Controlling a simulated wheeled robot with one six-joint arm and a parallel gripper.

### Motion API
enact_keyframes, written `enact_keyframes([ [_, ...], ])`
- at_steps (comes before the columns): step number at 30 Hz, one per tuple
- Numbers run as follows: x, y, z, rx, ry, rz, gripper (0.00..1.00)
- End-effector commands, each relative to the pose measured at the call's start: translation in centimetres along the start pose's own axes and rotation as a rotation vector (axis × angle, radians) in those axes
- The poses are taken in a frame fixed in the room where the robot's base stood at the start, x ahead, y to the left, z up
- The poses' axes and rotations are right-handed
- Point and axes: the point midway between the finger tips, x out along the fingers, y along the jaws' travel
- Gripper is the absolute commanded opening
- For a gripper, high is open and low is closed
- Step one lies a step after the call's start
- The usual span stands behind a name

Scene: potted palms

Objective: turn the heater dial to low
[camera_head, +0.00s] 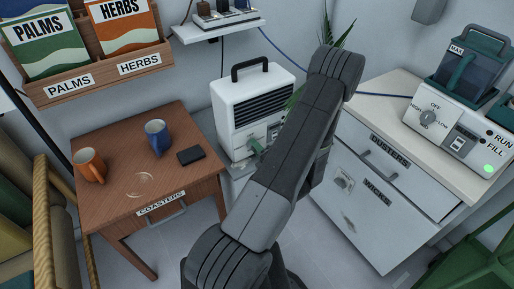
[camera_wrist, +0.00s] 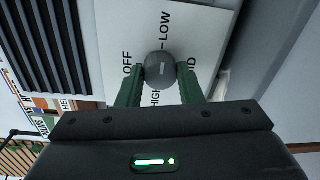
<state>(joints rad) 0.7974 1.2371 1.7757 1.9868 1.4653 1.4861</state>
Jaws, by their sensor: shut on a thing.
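A short pale mark on the dial lies roughly in line with the LOW tick; which end points is not clear. My gripper (camera_wrist: 160,85) has its green fingers on both sides of the dial, shut on it. In the head view my gripper (camera_head: 256,146) is at the heater's lower front, partly behind my arm.
A wooden table (camera_head: 120,205) holds an orange mug (camera_head: 89,165), a blue mug (camera_head: 157,137) and a dark flat item (camera_head: 190,156). At right, a white cabinet (camera_head: 365,215) bears a machine (camera_head: 455,125) with its own OFF/LOW/HIGH dial (camera_head: 428,117). A shelf (camera_head: 215,27) is above the heater.

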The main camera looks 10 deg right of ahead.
Motion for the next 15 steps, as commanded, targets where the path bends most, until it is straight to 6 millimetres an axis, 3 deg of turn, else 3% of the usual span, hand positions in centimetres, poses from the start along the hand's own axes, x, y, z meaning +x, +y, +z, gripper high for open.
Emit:
enact_keyframes([
  [12, -0.02, -0.07, 0.0, 0.007, 0.0, -0.001, 0.1],
  [13, -0.02, -0.07, 0.0, 0.007, 0.0, -0.001, 0.35],
  [15, -0.01, -0.06, 0.01, 0.006, 0.0, -0.001, 0.48],
])
